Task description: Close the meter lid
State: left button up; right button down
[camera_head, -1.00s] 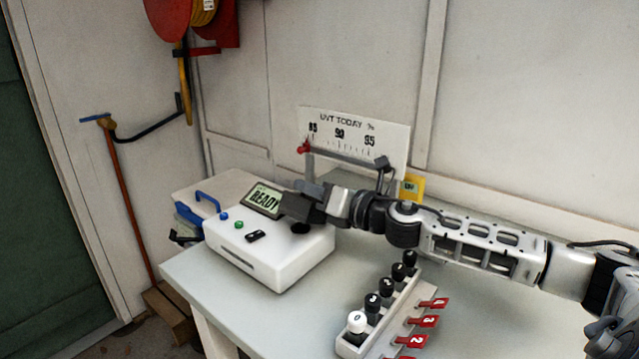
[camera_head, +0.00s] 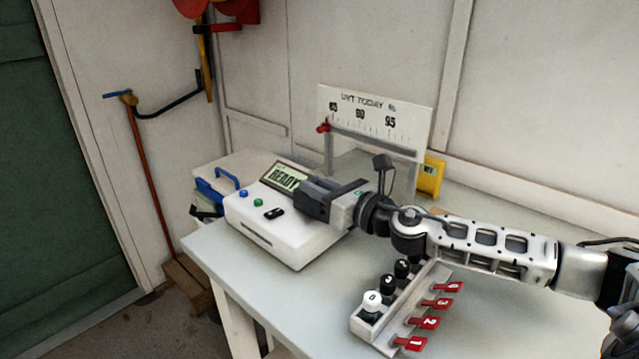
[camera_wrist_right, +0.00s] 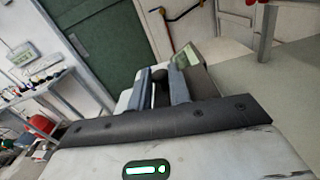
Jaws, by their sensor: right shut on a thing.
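The white meter (camera_head: 290,237) stands on the table at the left, its screen (camera_head: 285,177) reading READY. It also shows in the right wrist view, beyond the fingers (camera_wrist_right: 198,78). My right gripper (camera_head: 318,200) is at the right part of the meter's top and hides the port area there. In the right wrist view its two fingers (camera_wrist_right: 162,84) are shut on a dark rounded piece (camera_wrist_right: 160,92). I cannot clearly tell whether this piece is the meter lid; the lid's outline and angle are hidden. My left gripper is not in view.
A rack (camera_head: 368,332) of capped vials with red number tags (camera_head: 430,323) stands below my right arm. A UVT TODAY scale board (camera_head: 375,118) and a yellow box (camera_head: 431,178) are behind. The table's front left is clear.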

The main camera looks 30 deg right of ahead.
jog(key=shift+a+f, duration=0.1)
jog(key=shift+f, duration=0.05)
jog(key=c, duration=1.4)
grip_release()
jog(key=shift+o, duration=0.3)
jog(key=shift+s, duration=0.1)
